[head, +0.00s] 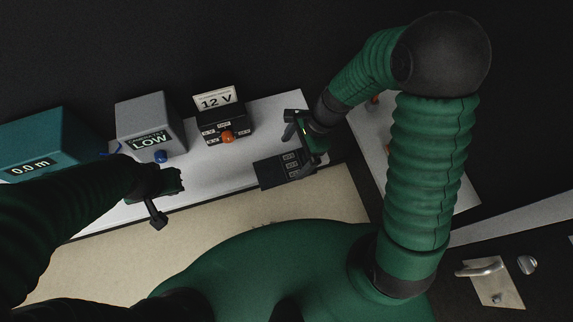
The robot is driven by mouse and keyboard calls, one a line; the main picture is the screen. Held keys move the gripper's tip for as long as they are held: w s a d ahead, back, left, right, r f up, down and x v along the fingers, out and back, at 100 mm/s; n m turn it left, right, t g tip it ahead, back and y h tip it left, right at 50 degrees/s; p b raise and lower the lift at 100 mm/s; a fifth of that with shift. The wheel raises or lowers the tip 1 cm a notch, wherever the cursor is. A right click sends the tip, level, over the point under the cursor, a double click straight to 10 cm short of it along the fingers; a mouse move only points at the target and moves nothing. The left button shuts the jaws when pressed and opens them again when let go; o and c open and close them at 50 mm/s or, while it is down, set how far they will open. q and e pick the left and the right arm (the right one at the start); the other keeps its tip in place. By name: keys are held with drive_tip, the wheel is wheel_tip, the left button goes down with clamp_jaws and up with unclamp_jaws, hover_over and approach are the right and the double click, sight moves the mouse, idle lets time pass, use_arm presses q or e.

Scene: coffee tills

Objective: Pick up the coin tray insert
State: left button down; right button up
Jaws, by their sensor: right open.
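A dark, flat, boxy piece (269,174) with several small pale-edged cells on its top lies at the front edge of the white counter. It looks like the coin tray insert, but it is too small and dark to be sure. My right gripper (304,143) is open, over the right end of this piece, and hides part of it. I cannot tell whether the two touch. My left gripper (165,199) is over the counter's front edge, well to the left of the piece. Its fingers are too dark to read, and I see nothing held in it.
On the white counter (222,172) stand a grey box reading LOW (150,117) with a blue knob, and a black box marked 12 V (223,127) with an orange knob. A teal box (45,137) stands far left. Bare counter lies between my grippers.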

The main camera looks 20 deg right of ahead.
sight(287, 166)
drive_tip(key=x, duration=0.4)
drive_tip(key=shift+s+a, duration=0.3)
drive_tip(key=shift+s, duration=0.05)
drive_tip(key=shift+w+d, duration=0.1)
drive_tip(key=shift+d, duration=0.25)
drive_tip(key=c, duration=1.5)
drive_tip(key=shift+c, duration=0.2)
drive_tip(key=shift+r, duration=0.1)
